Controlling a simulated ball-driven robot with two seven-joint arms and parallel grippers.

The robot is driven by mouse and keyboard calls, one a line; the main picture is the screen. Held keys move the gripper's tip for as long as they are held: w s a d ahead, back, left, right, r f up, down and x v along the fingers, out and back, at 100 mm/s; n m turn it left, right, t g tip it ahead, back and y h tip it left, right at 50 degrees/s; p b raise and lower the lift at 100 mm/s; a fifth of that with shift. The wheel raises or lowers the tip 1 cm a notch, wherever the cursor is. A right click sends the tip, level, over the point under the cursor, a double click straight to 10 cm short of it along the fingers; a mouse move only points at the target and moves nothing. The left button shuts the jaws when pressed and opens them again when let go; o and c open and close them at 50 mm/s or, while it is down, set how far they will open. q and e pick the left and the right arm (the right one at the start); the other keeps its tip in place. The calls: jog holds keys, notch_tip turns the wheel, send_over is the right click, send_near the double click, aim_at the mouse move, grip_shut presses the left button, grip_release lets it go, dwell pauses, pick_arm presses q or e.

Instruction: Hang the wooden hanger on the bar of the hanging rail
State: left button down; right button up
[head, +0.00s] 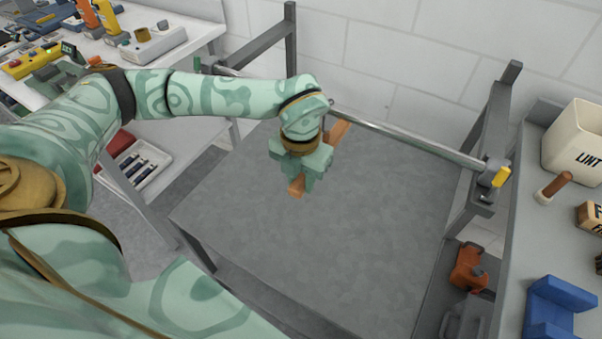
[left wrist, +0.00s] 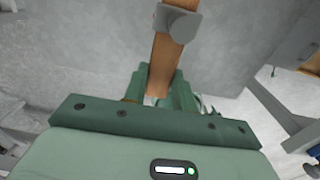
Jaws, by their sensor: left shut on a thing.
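The wooden hanger (head: 338,131) shows as brown pieces on both sides of my left gripper (head: 303,178); the hand hides its middle and I cannot make out its hook. My left gripper is shut on the hanger, in front of the rail's bar (head: 420,142). In the left wrist view the hanger (left wrist: 164,68) runs up from between the fingers (left wrist: 158,92). A grey rounded piece (left wrist: 178,22) crosses its upper part; I cannot tell what it is. The hanger's contact with the bar cannot be seen. My right gripper is not in view.
The hanging rail's dark posts (head: 492,135) stand left and right of a bare grey surface (head: 250,225). A right-hand counter holds a white lint bin (head: 573,145) and a blue holder (head: 550,308). A cluttered bench (head: 205,33) stands at left.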

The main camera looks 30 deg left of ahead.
pick_arm(q)
jog(key=c, duration=1.1)
grip_release()
jog(key=shift+o, duration=0.2)
notch_tip(320, 180, up, 16)
jog(key=p, duration=0.3)
jog(key=shift+r+p, duration=0.15)
jog(key=shift+p, duration=0.2)
jog(key=shift+s, duration=0.1)
